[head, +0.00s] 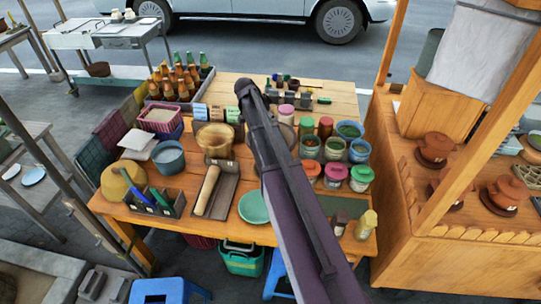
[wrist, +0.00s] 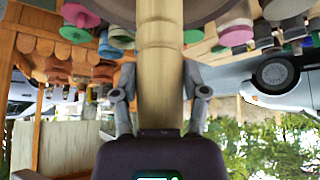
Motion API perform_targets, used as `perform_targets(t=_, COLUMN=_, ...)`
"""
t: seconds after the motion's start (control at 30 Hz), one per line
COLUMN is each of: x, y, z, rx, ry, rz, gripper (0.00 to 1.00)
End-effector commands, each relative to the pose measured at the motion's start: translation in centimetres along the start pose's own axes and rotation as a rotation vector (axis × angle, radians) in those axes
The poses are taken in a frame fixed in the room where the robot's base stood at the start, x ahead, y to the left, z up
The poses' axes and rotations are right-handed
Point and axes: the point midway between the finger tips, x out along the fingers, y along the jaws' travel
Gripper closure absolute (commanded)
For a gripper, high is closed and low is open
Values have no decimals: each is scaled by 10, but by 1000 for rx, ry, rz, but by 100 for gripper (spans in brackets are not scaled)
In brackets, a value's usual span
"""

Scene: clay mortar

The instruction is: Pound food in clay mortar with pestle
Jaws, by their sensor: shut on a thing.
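In the wrist view my gripper (wrist: 160,95) is shut on a pale wooden pestle (wrist: 160,50), with a finger on each side of its shaft. The pestle runs to the top of the picture, where a dark brown round vessel (wrist: 205,14), apparently the clay mortar, shows behind it. The pestle's far end and the food are out of view, so I cannot tell whether it touches anything inside. In the head view my arm hides the gripper and the pestle. A brown round rim (head: 288,134) shows partly behind the arm, probably the same mortar.
The wooden table (head: 228,228) is crowded. A tan wooden bowl (head: 215,140), a tray (head: 226,192) with a wooden roller (head: 207,190) and a green plate (head: 254,207) lie left of my arm. Lidded jars (head: 361,178) stand right. A bottle crate (head: 206,85) is behind.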

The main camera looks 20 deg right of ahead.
Motion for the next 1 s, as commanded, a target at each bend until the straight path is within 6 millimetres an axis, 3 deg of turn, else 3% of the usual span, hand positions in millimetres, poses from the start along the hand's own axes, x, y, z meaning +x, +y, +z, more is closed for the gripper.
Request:
perform_targets(t=0.33, x=4, y=0, z=3, rx=0, ry=1, rz=0, gripper=100)
perform_targets(t=0.9, x=50, y=-2, z=32, rx=0, ry=1, rz=0, gripper=100)
perform_targets(t=1.0, x=45, y=-2, z=30, rx=0, ry=0, rz=0, gripper=100)
